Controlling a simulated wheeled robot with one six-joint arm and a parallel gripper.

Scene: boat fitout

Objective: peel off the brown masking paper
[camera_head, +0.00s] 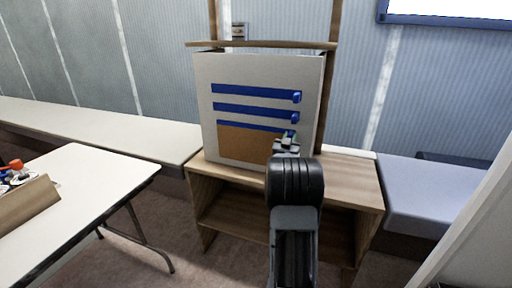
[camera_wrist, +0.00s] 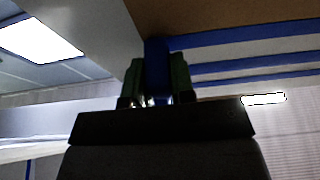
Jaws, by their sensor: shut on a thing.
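A pale upright panel (camera_head: 265,75) carries three blue tape strips. The top strip (camera_head: 248,91) and middle strip (camera_head: 248,111) lie flat, with tabs at their right ends. The lowest strip (camera_head: 245,125) runs along the top edge of the brown masking paper (camera_head: 243,143), which covers the panel's lower part. The paper also shows in the wrist view (camera_wrist: 225,14). My gripper (camera_head: 287,143) is at the right end of the lowest strip. In the wrist view its fingers (camera_wrist: 157,88) are shut on the blue tape tab (camera_wrist: 157,58). My arm hides the panel's lower right corner.
The panel stands on a wooden cabinet (camera_head: 350,183) with an open shelf. A white folding table (camera_head: 95,180) is at left, with a brown box (camera_head: 28,203) on it. A long bench (camera_head: 100,128) and a blue-grey cushion (camera_head: 430,190) line the wall.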

